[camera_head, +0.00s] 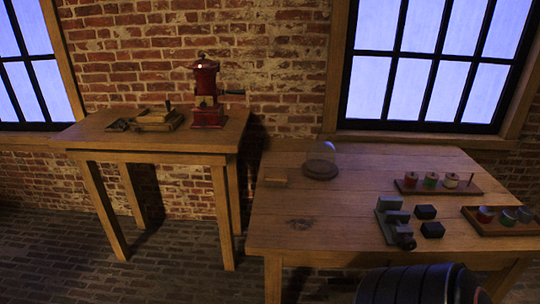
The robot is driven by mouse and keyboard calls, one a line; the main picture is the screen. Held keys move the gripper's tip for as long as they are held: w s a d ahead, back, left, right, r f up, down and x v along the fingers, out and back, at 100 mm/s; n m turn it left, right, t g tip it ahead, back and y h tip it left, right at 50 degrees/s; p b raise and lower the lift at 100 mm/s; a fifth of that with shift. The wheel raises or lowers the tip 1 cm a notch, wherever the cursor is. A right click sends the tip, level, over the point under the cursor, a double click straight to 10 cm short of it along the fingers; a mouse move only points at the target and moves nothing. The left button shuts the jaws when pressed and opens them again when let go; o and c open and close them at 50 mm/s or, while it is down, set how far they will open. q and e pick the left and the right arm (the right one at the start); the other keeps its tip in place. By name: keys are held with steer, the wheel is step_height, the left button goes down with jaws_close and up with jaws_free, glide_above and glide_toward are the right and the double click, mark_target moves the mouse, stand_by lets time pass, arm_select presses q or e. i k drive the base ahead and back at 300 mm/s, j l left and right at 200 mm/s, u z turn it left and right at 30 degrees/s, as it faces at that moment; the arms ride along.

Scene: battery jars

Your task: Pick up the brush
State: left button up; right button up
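I cannot make out the brush for certain. A small dark flat item (118,125) lies on the left table (88,134), also unclear.
A red grinder-like device (206,95) and a wooden box (157,121) stand on the left table. A gap separates the tables.

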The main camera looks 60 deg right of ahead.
mark_target(272, 180)
steer(key=i+z, duration=0.25)
steer(key=i, duration=0.45)
steer(key=i+j+z, duration=0.2)
steer(key=i, duration=0.45)
steer(key=i+z, duration=0.55)
steer(key=z, duration=0.25)
steer(key=i+j+z, duration=0.2)
steer(key=z, duration=0.2)
steer(key=i, duration=0.05)
